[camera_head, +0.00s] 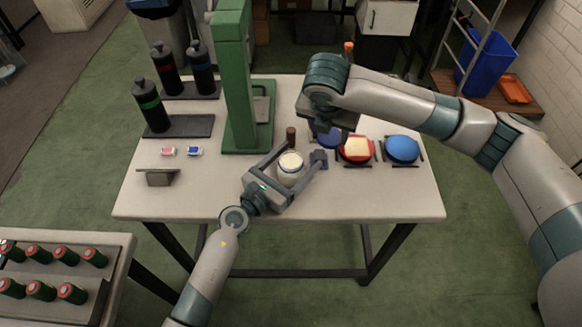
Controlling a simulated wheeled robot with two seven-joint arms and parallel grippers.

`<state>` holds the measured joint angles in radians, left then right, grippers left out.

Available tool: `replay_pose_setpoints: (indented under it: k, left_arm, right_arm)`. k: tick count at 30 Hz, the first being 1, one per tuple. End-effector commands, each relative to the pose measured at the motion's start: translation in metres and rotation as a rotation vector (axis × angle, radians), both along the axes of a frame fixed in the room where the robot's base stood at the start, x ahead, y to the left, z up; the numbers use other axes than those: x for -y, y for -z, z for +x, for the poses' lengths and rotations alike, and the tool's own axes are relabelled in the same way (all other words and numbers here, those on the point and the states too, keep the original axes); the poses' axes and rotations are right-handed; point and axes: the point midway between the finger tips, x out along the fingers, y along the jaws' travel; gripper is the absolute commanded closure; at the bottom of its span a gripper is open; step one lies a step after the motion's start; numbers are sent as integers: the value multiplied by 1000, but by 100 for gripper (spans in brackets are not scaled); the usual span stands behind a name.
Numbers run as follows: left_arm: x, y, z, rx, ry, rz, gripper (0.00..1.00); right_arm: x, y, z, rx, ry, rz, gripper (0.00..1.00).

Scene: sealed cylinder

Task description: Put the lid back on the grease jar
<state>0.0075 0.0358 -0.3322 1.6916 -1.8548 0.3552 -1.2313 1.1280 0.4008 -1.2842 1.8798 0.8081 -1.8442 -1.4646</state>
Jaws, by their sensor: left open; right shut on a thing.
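The white jar (290,176) stands upright near the middle of the table, with a pale cream top. I cannot tell whether that top is bare grease or a cover. My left gripper (303,150) is open, its two fingers spread on either side of the jar. My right gripper (331,128) is above and behind the jar, to its right, over a dark blue round piece (327,141). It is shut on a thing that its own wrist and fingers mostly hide. I cannot make out a separate lid.
A short brown cylinder (291,137) stands behind the jar. A green press (238,85) and dark bottles (150,105) stand at the back left. The front right table is clear.

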Motion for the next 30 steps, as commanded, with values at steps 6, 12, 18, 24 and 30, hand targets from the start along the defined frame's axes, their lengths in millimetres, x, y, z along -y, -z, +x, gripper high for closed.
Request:
replay_pose_setpoints:
  k: [6, 12, 18, 24, 30]
  left_arm:
    - [10, 0, 13, -1, 0, -1, 23]
    - [10, 0, 13, -1, 0, -1, 23]
    - [10, 0, 12, -1, 0, -1, 23]
    - [10, 0, 12, -1, 0, -1, 59]
    - [10, -1, 13, 2, -1, -1, 77]
  right_arm:
    - [0, -1, 0, 0, 0, 0, 72]
    - [0, -1, 0, 0, 0, 0, 72]
    - [0, -1, 0, 0, 0, 0, 72]
    - [0, -1, 0, 0, 0, 0, 72]
    - [0, -1, 0, 0, 0, 0, 72]
